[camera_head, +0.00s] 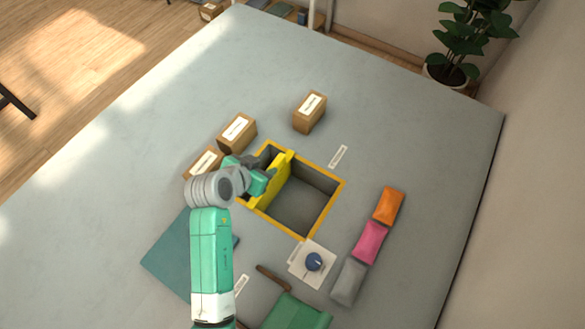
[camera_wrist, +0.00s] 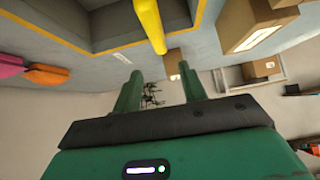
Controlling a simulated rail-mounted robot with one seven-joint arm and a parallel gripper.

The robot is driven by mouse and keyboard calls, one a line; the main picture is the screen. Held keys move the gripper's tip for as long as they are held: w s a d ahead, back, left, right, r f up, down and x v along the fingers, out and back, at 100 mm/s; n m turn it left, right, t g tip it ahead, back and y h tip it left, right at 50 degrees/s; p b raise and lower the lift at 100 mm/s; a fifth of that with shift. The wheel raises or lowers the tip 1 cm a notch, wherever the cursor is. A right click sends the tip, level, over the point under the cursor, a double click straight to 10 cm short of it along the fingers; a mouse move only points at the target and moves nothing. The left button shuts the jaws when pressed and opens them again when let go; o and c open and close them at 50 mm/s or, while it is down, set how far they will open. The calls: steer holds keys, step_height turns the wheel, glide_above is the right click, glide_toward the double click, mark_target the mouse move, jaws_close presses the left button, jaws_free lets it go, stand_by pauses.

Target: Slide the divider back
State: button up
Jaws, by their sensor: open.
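The yellow divider (camera_head: 275,178) stands across the yellow-rimmed recessed box (camera_head: 322,209), near its left side. Most of the box's open floor lies to its right. In the head view my gripper (camera_head: 267,176) is at the divider and hides part of it. In the wrist view the end of the divider (camera_wrist: 149,22) is just beyond the gap between the two green fingers, and my gripper (camera_wrist: 158,74) is open with nothing between its fingers. I cannot tell whether a finger touches the divider.
Cardboard boxes stand close to my gripper: one (camera_head: 237,132), one (camera_head: 206,163) and one farther back (camera_head: 310,111). Orange (camera_head: 389,205), pink (camera_head: 371,241) and grey (camera_head: 349,281) bags lie to the right. The table's far area is clear.

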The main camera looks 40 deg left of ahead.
mark_target(272, 184)
step_height(272, 184, down, 3)
steer(key=shift+s+a+f, duration=0.1)
steer(key=shift+a, duration=0.05)
steer(key=b+x, duration=0.2)
steer(key=x, duration=0.1)
steer(key=b+x, duration=0.2)
steer(key=x, duration=0.1)
steer(key=shift+f, duration=0.45)
steer(key=shift+w+f, duration=0.2)
steer(key=shift+w, duration=0.15)
jaws_close()
